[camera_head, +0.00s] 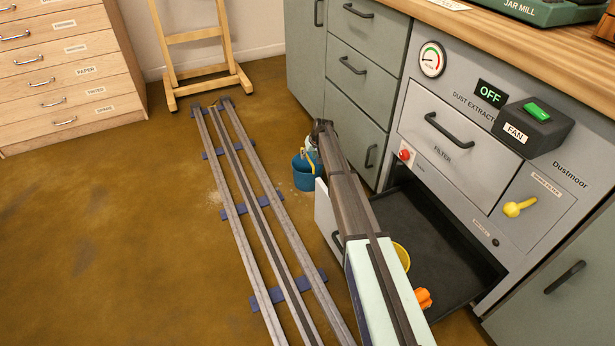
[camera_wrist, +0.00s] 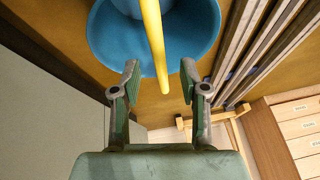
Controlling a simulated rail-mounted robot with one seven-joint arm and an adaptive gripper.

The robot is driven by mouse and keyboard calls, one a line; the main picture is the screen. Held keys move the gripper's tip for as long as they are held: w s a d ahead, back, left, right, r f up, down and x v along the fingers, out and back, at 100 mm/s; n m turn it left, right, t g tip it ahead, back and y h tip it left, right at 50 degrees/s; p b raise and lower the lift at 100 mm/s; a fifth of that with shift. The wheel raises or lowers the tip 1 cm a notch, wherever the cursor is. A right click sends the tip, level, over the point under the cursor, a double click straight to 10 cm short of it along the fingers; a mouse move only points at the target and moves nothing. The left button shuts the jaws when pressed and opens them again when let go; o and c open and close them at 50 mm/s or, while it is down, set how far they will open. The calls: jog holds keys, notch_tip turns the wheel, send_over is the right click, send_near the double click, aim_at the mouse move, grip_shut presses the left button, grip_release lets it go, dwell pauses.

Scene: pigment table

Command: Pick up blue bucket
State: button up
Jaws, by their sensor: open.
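The blue bucket (camera_head: 304,180) stands on the brown floor beside the green-grey cabinets, just right of the rails, partly hidden by my arm in the head view. In the wrist view the blue bucket (camera_wrist: 104,38) fills the top middle, and its yellow handle (camera_wrist: 153,40) runs down between my fingers. My gripper (camera_wrist: 160,70) is open, with one finger on each side of the handle. Both fingers look apart from the handle. In the head view my gripper is mostly hidden at the arm's far end, above the bucket.
Floor rails (camera_head: 246,205) run left of my arm. Right of it, a dark open bay (camera_head: 440,245) under the dust extractor holds a yellow object (camera_head: 402,256) and an orange one (camera_head: 424,298). A wooden easel (camera_head: 205,82) and drawer chest (camera_head: 75,75) stand behind; the left floor is clear.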

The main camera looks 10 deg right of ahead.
aim_at(308, 157)
jog(key=b+x, duration=0.1)
jog(key=x, duration=0.2)
grip_shut()
